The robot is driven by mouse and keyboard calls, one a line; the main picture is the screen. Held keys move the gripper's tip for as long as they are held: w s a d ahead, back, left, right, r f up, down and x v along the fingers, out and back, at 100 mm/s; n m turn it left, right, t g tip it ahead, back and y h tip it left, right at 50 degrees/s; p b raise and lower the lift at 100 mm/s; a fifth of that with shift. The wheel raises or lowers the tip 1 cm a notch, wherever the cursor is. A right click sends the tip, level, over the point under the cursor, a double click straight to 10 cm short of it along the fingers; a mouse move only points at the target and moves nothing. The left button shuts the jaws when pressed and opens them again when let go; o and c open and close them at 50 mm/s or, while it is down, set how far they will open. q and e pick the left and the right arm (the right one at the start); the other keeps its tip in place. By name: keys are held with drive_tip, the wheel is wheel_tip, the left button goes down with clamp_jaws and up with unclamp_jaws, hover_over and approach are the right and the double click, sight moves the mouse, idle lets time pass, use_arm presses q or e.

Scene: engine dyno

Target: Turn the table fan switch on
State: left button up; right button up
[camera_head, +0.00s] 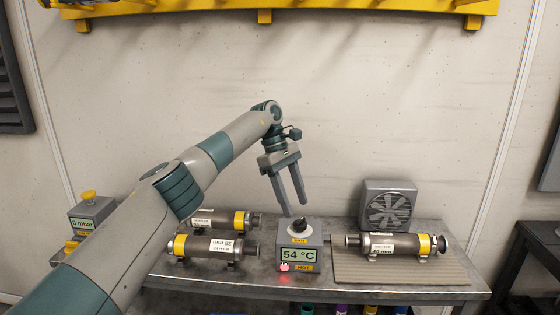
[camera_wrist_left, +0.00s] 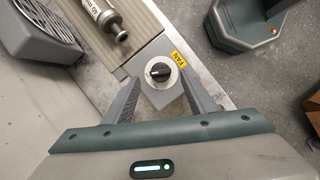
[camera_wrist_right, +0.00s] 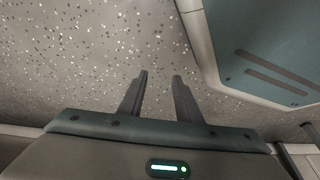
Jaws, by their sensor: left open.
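The fan switch is a black rotary knob (camera_head: 299,225) on top of a grey box (camera_head: 313,243). The knob also shows in the left wrist view (camera_wrist_left: 158,71), beside a yellow FAN label (camera_wrist_left: 179,59); its white mark points sideways. The box front reads 54 °C, with a red light lit. The grey table fan (camera_head: 388,203) stands at the back right of the bench. My left gripper (camera_head: 294,209) is open, pointing down just above the knob, its fingers either side of it in the wrist view. My right gripper (camera_wrist_right: 160,75) is open and empty over the speckled floor.
Metal cylinders with yellow bands lie left of the box (camera_head: 211,246) and on a ribbed mat to the right (camera_head: 398,245). A gauge box (camera_head: 91,209) stands at the far left. A yellow rail (camera_head: 265,15) runs along the wall above.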

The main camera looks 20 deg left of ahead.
use_arm(q)
drive_tip(key=p+v, duration=0.7)
drive_tip(key=v, duration=0.5)
drive_tip(key=shift+r, duration=0.35)
use_arm(e)
drive_tip(key=w+a+r+t+y, duration=0.1)
drive_tip(key=w+a+r+t, duration=0.1)
drive_tip(key=a+r+t, duration=0.1)
drive_tip(key=shift+a+r+n+t, duration=0.25)
drive_tip(key=shift+a+n+t, duration=0.05)
drive_tip(key=shift+a, duration=0.5)
use_arm(q)
drive_tip(key=shift+a+f, duration=0.1)
drive_tip(key=shift+a, duration=0.05)
